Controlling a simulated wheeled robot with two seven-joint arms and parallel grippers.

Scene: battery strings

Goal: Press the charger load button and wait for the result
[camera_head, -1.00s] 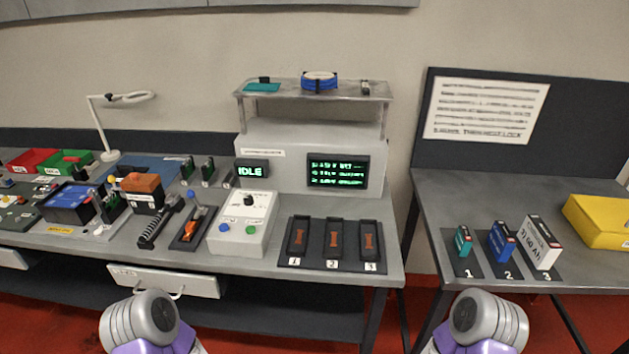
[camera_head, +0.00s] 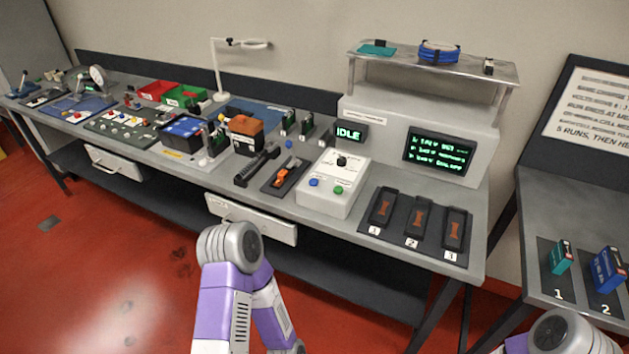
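A white charger box (camera_head: 333,186) stands on the bench, with a black knob (camera_head: 341,161), a blue button (camera_head: 314,182) and a green button (camera_head: 338,190) on its top. I cannot read the labels by the buttons. Behind it a small display (camera_head: 348,133) reads "IDLE". A larger screen (camera_head: 439,151) shows several lines of green text. Two of my arms show at the bottom, both below and in front of the bench. Neither gripper is in the picture.
A pad with three numbered black slots (camera_head: 397,228) lies right of the charger box. An orange-handled tool tray (camera_head: 288,175) and a black bar (camera_head: 257,165) lie left of it. A drawer front (camera_head: 250,217) is below. A side table (camera_head: 558,187) holds numbered batteries (camera_head: 561,256).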

